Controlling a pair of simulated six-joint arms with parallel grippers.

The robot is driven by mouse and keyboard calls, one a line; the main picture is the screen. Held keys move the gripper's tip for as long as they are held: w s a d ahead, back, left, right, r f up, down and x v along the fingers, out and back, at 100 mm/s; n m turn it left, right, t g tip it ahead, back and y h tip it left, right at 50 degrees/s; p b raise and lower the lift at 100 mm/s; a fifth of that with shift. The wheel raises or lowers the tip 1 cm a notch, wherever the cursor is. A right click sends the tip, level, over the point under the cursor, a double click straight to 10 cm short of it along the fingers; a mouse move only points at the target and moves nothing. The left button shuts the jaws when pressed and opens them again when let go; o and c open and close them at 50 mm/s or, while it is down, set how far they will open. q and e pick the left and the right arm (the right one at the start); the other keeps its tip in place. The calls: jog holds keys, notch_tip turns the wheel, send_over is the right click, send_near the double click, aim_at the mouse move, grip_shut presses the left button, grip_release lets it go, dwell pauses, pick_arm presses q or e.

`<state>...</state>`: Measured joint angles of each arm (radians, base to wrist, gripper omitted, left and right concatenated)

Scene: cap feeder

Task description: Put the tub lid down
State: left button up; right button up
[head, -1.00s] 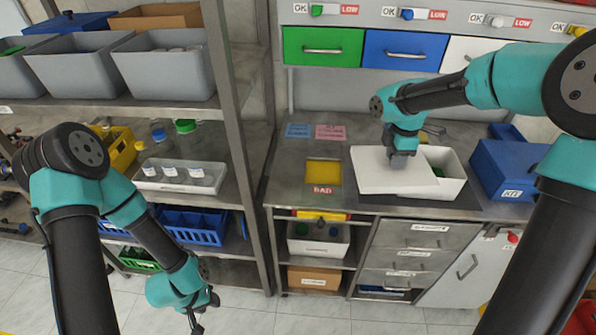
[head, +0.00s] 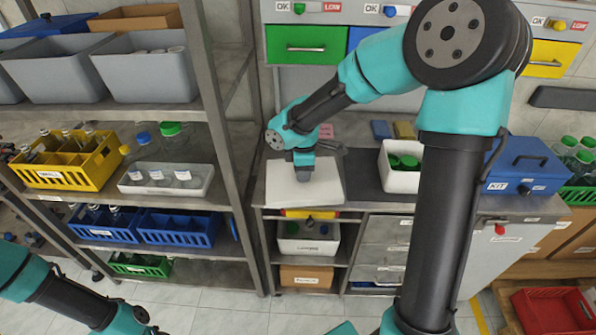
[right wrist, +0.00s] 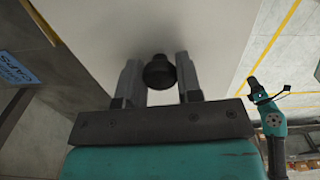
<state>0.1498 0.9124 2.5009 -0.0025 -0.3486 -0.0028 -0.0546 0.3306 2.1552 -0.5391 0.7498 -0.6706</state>
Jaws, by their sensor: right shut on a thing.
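The tub lid (head: 327,191) is a flat white slab over the left part of the counter, near its front edge. My right gripper (head: 303,174) is above its middle. In the right wrist view, the fingers (right wrist: 160,80) are shut around the lid's dark knob (right wrist: 159,72), and the white lid surface (right wrist: 120,25) fills the middle. I cannot tell whether the lid touches the counter. The white tub (head: 401,183) stands uncovered to its right, with green caps (head: 404,161) inside, partly hidden by my right arm. My left gripper (head: 150,328) is at the lower left, its fingers unclear.
A blue kit box (head: 525,165) stands right of the tub. A shelf rack on the left holds grey bins (head: 152,72), a yellow crate (head: 68,160) and a white tray of jars (head: 165,181). Drawers (head: 305,46) line the back above the counter.

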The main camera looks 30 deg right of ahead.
aim_at(303, 184)
jog(key=shift+s+a+f+m, duration=0.35)
jog(key=shift+s+f, duration=0.1)
jog(key=shift+s, duration=0.15)
jog(key=shift+s+a+f+m, duration=0.35)
jog(key=shift+s+f, duration=0.1)
jog(key=shift+s, duration=0.15)
jog(key=shift+w+d, duration=0.1)
jog(key=w+d+f, duration=0.1)
jog(key=w+d, duration=0.6)
jog(key=w, duration=0.5)
jog(key=shift+w+d+f, duration=0.15)
jog(key=shift+w+d, duration=0.2)
jog(key=shift+d, duration=0.05)
jog(key=shift+w+d+f, duration=0.15)
jog(key=shift+w+f, duration=0.05)
jog(key=shift+f, duration=0.75)
jog(key=shift+w+d+f, duration=0.1)
jog(key=shift+w+f, duration=0.1)
jog(key=shift+f, duration=0.7)
jog(key=shift+f, duration=0.35)
jog(key=o, duration=1)
jog(key=shift+c, duration=0.2)
